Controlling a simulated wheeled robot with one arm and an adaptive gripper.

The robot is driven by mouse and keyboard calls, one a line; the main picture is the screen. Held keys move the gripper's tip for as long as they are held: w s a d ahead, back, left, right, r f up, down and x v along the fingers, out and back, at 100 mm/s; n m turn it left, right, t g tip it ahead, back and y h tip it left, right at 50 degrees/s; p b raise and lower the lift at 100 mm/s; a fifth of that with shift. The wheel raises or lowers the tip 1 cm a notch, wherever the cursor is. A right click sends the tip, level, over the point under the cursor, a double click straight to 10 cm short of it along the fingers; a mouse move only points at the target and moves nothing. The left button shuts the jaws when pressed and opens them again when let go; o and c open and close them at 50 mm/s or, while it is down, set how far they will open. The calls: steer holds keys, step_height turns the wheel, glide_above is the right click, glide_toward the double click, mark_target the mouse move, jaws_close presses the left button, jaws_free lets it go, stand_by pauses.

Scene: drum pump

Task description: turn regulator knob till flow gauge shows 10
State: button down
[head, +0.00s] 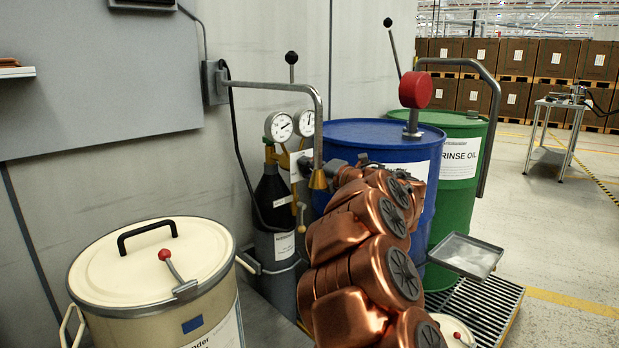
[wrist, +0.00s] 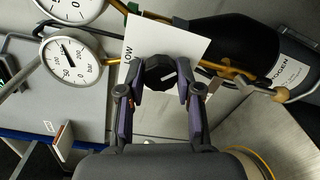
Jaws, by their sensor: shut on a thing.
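The black regulator knob (wrist: 158,72) with a white mark sits between the two fingertips of my gripper (wrist: 161,82) in the wrist view, and the fingers are shut on it. A white card (wrist: 185,45) behind it shows the letters "LOW". A round white gauge (wrist: 72,60) marked in bar is at the left, its needle toward the picture's upper left. A second gauge (wrist: 68,6) is cut off at the top, and its reading cannot be told.
A black-topped gas cylinder (head: 272,205) stands by the wall. A cream lidded drum (head: 150,265) is at the front left. A blue drum (head: 385,140) and a green drum (head: 463,170) stand to the right. A bent grey pipe (head: 317,130) rises close to the gauges.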

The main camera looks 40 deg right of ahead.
steer(key=shift+f+n+b, duration=0.15)
steer(key=shift+n+b, duration=0.55)
steer(key=shift+n, duration=0.4)
steer(key=c, duration=0.8)
jaws_free()
steer(key=shift+o, duration=0.2)
steer(key=s+d, duration=0.1)
steer(key=s, duration=1.1)
steer(key=shift+d+r, duration=0.25)
steer(key=shift+r, duration=0.05)
